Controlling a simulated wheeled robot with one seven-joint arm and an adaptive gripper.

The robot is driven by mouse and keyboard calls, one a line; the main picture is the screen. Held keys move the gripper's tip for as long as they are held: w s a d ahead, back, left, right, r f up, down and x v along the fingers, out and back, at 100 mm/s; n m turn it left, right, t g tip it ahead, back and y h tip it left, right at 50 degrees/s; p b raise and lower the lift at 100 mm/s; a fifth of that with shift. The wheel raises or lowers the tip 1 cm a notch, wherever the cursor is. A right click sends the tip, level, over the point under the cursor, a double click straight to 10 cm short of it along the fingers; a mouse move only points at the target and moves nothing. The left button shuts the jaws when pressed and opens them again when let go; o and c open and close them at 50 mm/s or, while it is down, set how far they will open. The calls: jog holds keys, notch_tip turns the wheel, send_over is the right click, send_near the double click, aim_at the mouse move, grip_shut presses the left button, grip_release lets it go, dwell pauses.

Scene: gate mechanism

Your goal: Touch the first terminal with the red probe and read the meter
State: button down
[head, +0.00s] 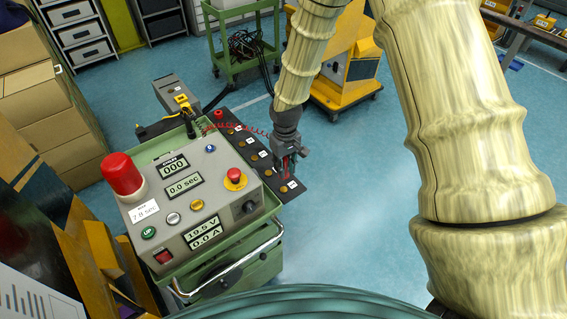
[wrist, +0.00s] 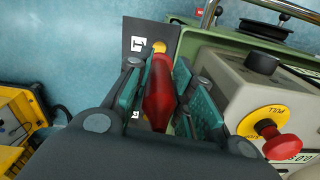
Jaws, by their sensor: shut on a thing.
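My gripper (head: 287,163) is shut on the red probe (wrist: 160,92), which sits between its teal finger pads in the wrist view. The probe's far end is at or just over a brass terminal (wrist: 159,46) beside a white label that seems to read 1. I cannot tell whether they touch. The dark terminal strip (head: 297,196) carries several brass terminals with white labels; my gripper is over its near end. The meter readout (head: 204,234) on the grey console (head: 222,208) shows 19.5 V and 0.0 A. A red coiled cord (head: 245,129) runs toward my gripper.
The console stands on a green cart with a metal handle (head: 230,272), left of the strip. Its red beacon (head: 122,174) and red stop button (head: 234,175) stick up. Boxes (head: 45,95) stand at the left. A yellow cart (head: 350,75) is behind my arm.

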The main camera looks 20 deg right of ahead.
notch_tip(320, 180, down, 3)
jog(key=shift+w+r+b, duration=0.1)
jog(key=shift+b, duration=0.7)
jog(key=shift+f+b, duration=0.45)
jog(key=shift+f, duration=0.55)
jog(key=shift+f, duration=0.35)
jog(key=shift+r, duration=0.1)
dwell(0.7)
jog(key=shift+r+p, duration=1.65)
jog(key=shift+r, duration=0.8)
jog(key=shift+f, duration=0.1)
